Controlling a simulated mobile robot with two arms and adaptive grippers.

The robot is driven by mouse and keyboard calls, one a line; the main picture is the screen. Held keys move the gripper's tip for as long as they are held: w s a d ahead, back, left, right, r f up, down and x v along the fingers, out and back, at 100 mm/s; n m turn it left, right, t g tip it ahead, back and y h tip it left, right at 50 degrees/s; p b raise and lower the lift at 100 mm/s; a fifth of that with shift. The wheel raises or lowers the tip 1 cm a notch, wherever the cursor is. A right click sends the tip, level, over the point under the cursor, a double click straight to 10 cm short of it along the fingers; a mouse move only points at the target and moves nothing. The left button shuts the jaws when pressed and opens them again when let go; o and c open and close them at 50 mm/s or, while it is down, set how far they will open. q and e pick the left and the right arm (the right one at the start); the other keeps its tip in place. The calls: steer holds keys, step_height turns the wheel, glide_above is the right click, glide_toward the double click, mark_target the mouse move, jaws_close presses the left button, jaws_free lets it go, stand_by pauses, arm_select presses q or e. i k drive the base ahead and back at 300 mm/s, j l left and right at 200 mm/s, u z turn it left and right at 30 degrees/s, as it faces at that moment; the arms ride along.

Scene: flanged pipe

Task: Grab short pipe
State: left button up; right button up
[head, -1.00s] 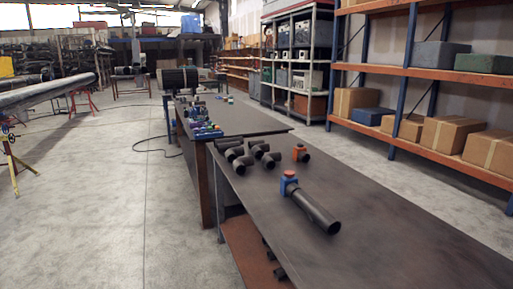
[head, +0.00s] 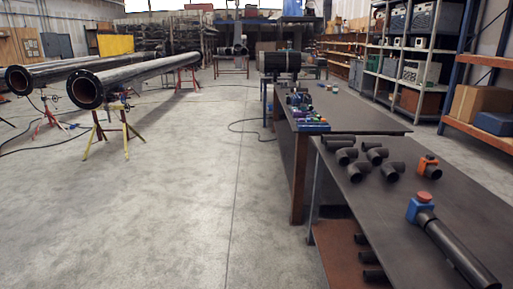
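Several black pipe pieces lie on the near dark table (head: 440,195). A straight black pipe (head: 460,252) with a blue and red fitting (head: 421,207) at its far end lies at the right. Behind it is a short black piece with an orange fitting (head: 428,165). Several black elbows (head: 358,171) lie to its left, and a small straight-looking black piece (head: 339,140) lies at the table's far edge. I cannot tell which one is the short pipe. Neither of my grippers is in view.
A second table (head: 352,112) with small coloured parts stands behind. More dark pipe pieces lie on the lower shelf (head: 340,255). Long flanged pipes (head: 140,76) rest on stands at the left. The concrete floor (head: 190,200) between is mostly clear, with cables.

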mark_target(366, 145)
steer(key=i+u, duration=0.25)
steer(key=i, duration=1.7)
steer(key=i+j+z, duration=0.1)
steer(key=i+z, duration=0.3)
steer(key=i+j+z, duration=0.25)
steer(key=i+z, duration=0.15)
steer(key=i, duration=0.15)
steer(key=i+j+z, duration=0.75)
steer(key=j, duration=0.15)
